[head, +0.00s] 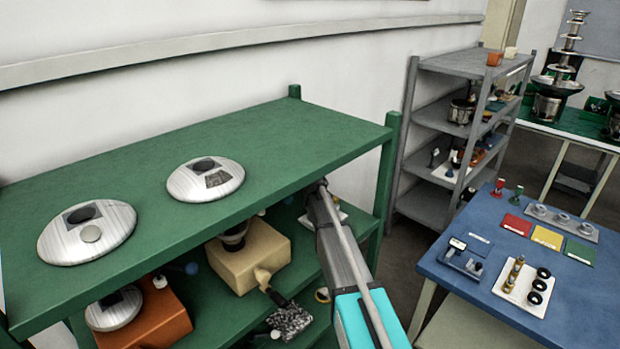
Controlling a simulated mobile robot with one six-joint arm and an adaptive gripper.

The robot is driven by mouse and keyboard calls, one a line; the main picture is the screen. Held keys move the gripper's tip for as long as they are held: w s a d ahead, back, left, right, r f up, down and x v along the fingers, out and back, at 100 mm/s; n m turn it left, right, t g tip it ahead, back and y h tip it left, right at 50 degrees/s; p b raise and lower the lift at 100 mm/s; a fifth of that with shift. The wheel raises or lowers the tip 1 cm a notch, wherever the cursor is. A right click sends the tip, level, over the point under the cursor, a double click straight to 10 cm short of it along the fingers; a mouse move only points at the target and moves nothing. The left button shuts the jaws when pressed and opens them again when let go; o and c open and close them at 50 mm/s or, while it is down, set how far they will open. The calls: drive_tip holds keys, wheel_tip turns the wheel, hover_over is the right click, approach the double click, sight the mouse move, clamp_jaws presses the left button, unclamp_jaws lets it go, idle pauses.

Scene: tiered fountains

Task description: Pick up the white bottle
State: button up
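I cannot make out a white bottle for certain. My arm reaches up from the bottom edge to the green shelf unit (265,138), and its far end, with my gripper (321,187), is at the right part of the unit, just under the top board. The fingers are too dark and small to tell open from shut, and I see nothing held. A pale flat thing (338,214) shows beside the arm, mostly hidden by it. A small white object (160,281) is on an orange box (165,312) on the shelf below.
Two silver domes (88,232) (205,179) lie on the green top. Below are a tan box (250,262) and a speckled block (290,321). A blue table (570,305) with trays and coloured cards stands right. A grey shelf (430,120) stands behind. Bare floor shows between them.

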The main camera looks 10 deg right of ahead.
clamp_jaws()
drive_tip(key=shift+r, duration=0.1)
idle(0.3)
drive_tip(key=shift+s+d+r+p, duration=0.15)
drive_tip(key=shift+s+r+p, duration=0.05)
drive_tip(key=shift+r+p, duration=0.4)
wheel_tip(320, 180, up, 6)
drive_tip(key=p, duration=0.6)
drive_tip(key=shift+r, duration=0.1)
drive_tip(key=s+d, duration=1.1)
drive_tip(key=s, duration=0.4)
drive_tip(key=shift+s+d+f, duration=0.25)
drive_tip(key=shift+s+f, duration=0.05)
drive_tip(key=shift+s, duration=0.1)
drive_tip(key=c, duration=0.6)
unclamp_jaws()
clamp_jaws()
